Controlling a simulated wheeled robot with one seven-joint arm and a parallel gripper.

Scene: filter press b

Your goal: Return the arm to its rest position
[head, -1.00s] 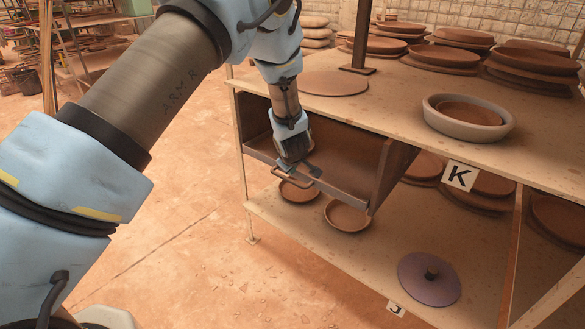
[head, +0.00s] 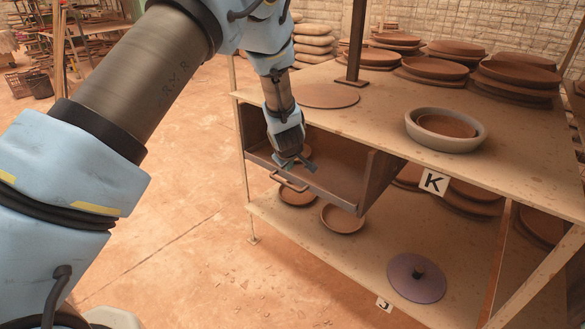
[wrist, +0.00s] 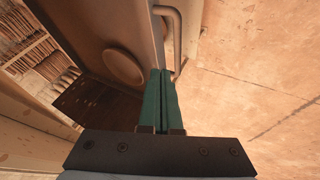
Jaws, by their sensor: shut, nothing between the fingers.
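My arm reaches from the left in the head view to my gripper (head: 290,164). It is at the front of an open drawer (head: 330,193) under the table top, close above the drawer's handle (head: 289,183). In the wrist view my two green fingers (wrist: 160,74) are together with nothing between them. They point along the drawer's front panel, with the handle (wrist: 176,35) just to their right. I cannot tell whether they touch the panel. A round dish (wrist: 124,66) shows inside the drawer in the wrist view; my gripper partly hides it in the head view.
The table top holds a grey bowl (head: 446,130), a flat disc (head: 327,96), a dark post (head: 356,45) and stacked plates (head: 515,78). The lower shelf holds a dish (head: 342,218) and a purple lid (head: 416,278). Open floor (head: 175,235) lies left of the table.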

